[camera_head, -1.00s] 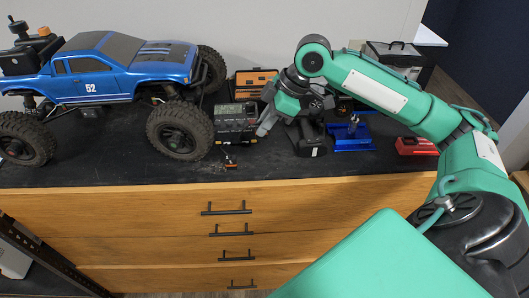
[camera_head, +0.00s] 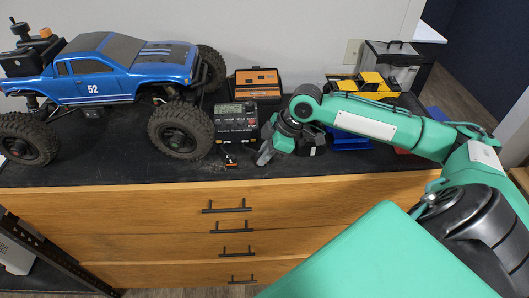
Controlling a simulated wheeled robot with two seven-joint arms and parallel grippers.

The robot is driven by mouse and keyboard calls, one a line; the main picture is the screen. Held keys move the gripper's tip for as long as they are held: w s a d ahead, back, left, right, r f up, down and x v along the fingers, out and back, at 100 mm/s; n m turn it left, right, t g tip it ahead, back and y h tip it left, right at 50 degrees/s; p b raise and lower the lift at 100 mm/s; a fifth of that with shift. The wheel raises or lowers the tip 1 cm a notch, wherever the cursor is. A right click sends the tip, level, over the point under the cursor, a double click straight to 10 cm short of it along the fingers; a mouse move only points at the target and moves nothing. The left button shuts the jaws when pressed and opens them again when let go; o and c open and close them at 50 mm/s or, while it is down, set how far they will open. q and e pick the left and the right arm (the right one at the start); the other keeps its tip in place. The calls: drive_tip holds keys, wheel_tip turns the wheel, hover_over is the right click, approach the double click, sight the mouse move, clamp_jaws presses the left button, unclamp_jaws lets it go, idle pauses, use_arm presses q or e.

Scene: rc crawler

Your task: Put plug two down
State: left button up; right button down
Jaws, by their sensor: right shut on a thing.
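My right gripper (camera_head: 264,157) points down low over the black bench top, just right of the charger with a display (camera_head: 236,123). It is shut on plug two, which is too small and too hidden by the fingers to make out. I cannot tell whether the plug touches the bench. A small dark and orange connector (camera_head: 230,160) lies in front of the charger, a little left of the gripper. My left gripper is not in view.
The blue crawler truck (camera_head: 112,70) fills the left of the black bench top (camera_head: 110,173). An open black and orange case (camera_head: 256,84) stands behind the charger. A yellow vehicle (camera_head: 366,82) and a blue tray (camera_head: 349,142) are partly behind my right arm.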

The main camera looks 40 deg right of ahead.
drive_tip(key=c, duration=1.4)
unclamp_jaws()
drive_tip(key=shift+d+r, duration=0.25)
drive_tip(key=shift+r, duration=0.2)
drive_tip(key=b+v, duration=0.2)
drive_tip(key=v, duration=0.9)
drive_tip(key=shift+s+a+r+b, duration=0.1)
drive_tip(key=shift+s+b, duration=0.1)
drive_tip(key=shift+b, duration=0.2)
